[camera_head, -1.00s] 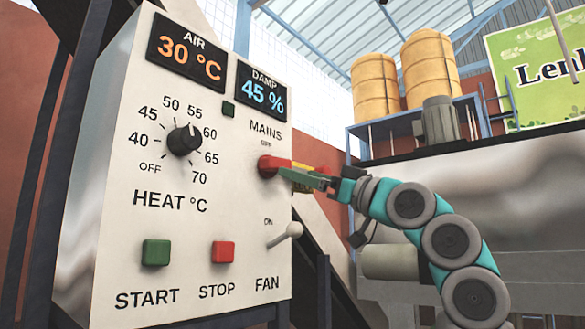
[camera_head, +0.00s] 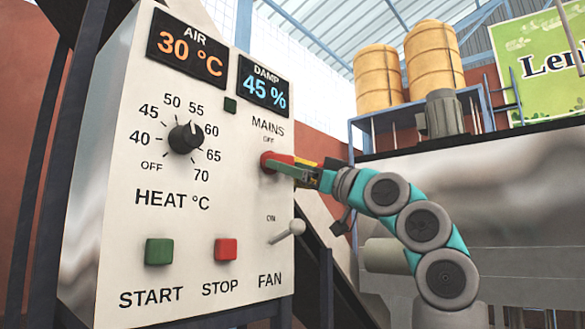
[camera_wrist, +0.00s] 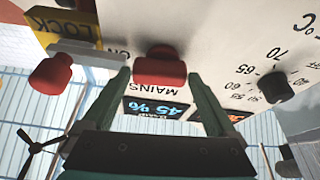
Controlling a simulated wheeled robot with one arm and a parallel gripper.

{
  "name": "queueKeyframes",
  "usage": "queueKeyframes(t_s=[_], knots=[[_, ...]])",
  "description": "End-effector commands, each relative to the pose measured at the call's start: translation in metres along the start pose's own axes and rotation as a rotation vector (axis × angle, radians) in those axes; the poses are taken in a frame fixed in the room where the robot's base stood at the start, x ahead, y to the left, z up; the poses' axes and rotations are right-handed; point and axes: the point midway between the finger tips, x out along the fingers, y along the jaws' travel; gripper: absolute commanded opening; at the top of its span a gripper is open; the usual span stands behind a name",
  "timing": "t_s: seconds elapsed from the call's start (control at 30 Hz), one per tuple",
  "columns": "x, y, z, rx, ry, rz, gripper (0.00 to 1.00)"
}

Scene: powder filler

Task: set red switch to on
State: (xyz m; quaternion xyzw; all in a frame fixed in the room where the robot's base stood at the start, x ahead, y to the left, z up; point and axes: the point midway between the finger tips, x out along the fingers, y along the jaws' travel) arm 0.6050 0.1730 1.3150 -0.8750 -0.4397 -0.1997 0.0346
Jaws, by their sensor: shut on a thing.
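The red switch (camera_head: 276,161) sits under the MAINS label on the white control panel, just below its small OFF mark. My gripper (camera_head: 286,168) is at the switch from the right, its green fingers shut on it. In the wrist view, which is upside down, the red switch (camera_wrist: 160,68) lies between the two fingertips of my gripper (camera_wrist: 160,80). The fingers partly cover the switch in the head view, and its exact angle is hard to tell.
The heat dial (camera_head: 185,137) is left of the switch. The white fan lever (camera_head: 290,231) is below. Green START (camera_head: 158,252) and red STOP (camera_head: 226,249) buttons sit low. In the wrist view, a yellow LOCK plate (camera_wrist: 62,28) and a red-tipped lever (camera_wrist: 50,73) are close beside my fingers.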

Motion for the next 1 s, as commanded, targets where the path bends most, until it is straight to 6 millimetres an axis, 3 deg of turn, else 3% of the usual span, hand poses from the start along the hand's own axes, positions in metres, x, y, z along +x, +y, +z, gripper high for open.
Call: queueKeyframes(t_s=[0.23, 1.0], knots=[[-0.0002, 0.0003, -0.0002, 0.0, 0.0, 0.001, 0.37], [-0.0004, -0.0024, -0.0002, 0.121, 0.0, 0.051, 0.37]])
